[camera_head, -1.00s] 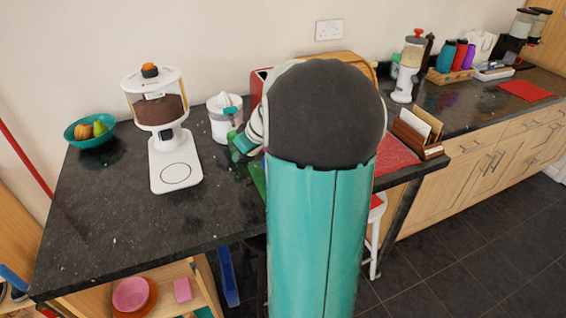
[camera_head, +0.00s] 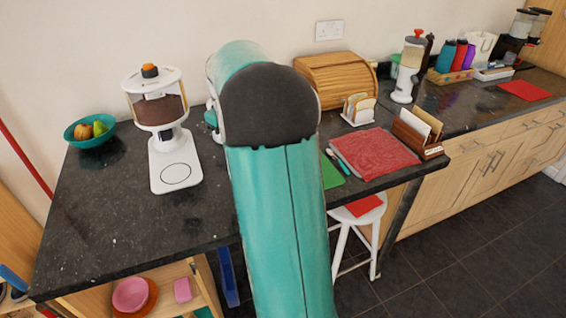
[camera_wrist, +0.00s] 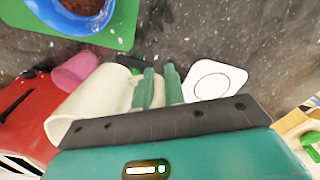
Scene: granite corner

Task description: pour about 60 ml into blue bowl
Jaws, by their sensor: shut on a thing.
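In the wrist view the blue bowl (camera_wrist: 42,10) is at the top left, cut by the frame edge, with brown contents. It stands on a green mat (camera_wrist: 122,22); the mat's edge also shows in the head view (camera_head: 331,172), where my arm hides the bowl. My gripper (camera_wrist: 159,70) shows two green fingers, shut on a cream jug (camera_wrist: 90,98) at its handle side. The jug lies across the wrist view, apart from the bowl. Its contents cannot be seen. In the head view my arm hides gripper and jug.
A white dispenser (camera_head: 173,163) with brown contents stands left of my arm. A teal fruit bowl (camera_head: 88,141) is farther left. A red appliance (camera_wrist: 35,100) and a pink object (camera_wrist: 75,70) are near the jug. A bread bin (camera_head: 335,80), toast rack (camera_head: 358,118) and red cloth (camera_head: 375,153) are right.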

